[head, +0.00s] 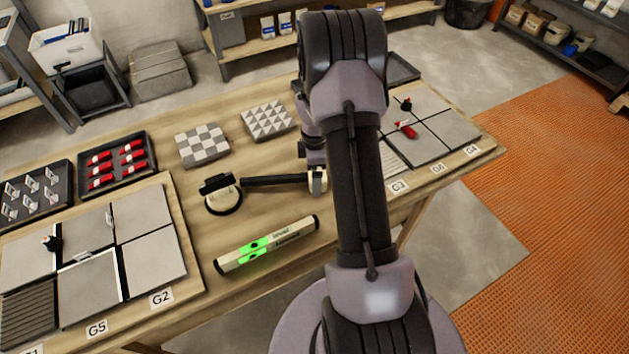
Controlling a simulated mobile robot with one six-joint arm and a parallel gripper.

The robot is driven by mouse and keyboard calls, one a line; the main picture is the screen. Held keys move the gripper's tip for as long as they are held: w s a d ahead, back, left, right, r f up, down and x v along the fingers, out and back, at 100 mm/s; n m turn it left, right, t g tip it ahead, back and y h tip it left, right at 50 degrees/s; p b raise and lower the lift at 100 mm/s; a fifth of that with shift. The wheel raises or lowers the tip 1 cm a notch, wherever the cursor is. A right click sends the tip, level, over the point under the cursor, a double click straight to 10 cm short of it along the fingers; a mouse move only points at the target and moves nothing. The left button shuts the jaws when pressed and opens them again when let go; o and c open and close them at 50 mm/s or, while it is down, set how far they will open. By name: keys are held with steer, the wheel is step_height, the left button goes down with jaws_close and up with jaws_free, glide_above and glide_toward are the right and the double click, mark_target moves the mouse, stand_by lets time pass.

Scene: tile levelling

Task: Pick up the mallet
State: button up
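The mallet's black handle (272,181) lies across the wooden table in the head view, left of my arm. Its right end meets a pale part (317,181) beside my arm; I cannot tell whether this is the mallet's head or part of my gripper. My wrist comes down behind my forearm over this right end. My gripper is mostly hidden there, so its fingers and any hold on the mallet cannot be made out.
A round pale suction cup (222,198) with a black top stands just left of the handle. A level (267,245) with green lights lies in front. Patterned tiles (203,145) lie behind. Trays (117,165) and tile panels (146,211) fill the left; more tiles (430,131) lie right.

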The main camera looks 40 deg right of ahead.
steer(key=shift+f, duration=0.1)
steer(key=c, duration=1.9)
